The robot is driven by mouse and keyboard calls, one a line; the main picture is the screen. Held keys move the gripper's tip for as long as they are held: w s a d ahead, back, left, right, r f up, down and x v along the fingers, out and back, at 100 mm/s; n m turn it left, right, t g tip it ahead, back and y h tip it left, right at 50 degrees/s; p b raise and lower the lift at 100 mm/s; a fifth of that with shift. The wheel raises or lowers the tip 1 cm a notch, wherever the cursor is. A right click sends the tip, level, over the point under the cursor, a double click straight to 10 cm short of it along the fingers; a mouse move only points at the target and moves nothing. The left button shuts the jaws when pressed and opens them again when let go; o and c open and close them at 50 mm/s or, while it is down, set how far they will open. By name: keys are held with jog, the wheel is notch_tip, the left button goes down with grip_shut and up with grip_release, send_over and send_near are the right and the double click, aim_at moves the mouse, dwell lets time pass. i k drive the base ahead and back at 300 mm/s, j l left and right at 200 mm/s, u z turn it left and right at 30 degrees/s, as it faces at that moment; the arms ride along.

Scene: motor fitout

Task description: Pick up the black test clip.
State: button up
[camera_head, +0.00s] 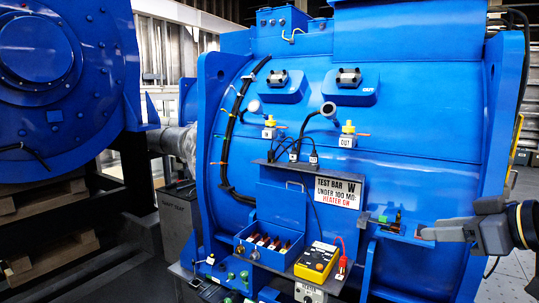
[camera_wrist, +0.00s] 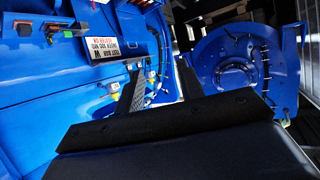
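My gripper (camera_head: 428,234) is at the right of the head view, pointing left in front of the blue motor housing. In the wrist view its two dark fingers (camera_wrist: 157,88) stand apart with nothing between them, so it is open and empty. A yellow test meter (camera_head: 316,261) sits on the shelf low in the head view. A red clip (camera_head: 343,265) stands just right of it. Small dark pieces (camera_head: 313,157) sit on the ledge above; I cannot tell which is the black test clip.
The white "TEST BAR" sign (camera_head: 338,192) stands above the meter and shows in the wrist view (camera_wrist: 104,46). A blue open box (camera_head: 268,244) with copper-coloured pieces is left of the meter. A small ledge (camera_head: 399,235) with coloured parts lies just left of my gripper.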

aim_at(271, 154)
jog(key=i+j+z, duration=0.15)
jog(key=i+j, duration=0.35)
jog(key=i+j+z, duration=0.15)
jog(key=i+j, duration=0.45)
jog(key=i+j+z, duration=0.2)
jog(key=i+j, duration=0.4)
jog(key=i+j+z, duration=0.15)
jog(key=i+j, duration=0.45)
jog(key=j, duration=0.15)
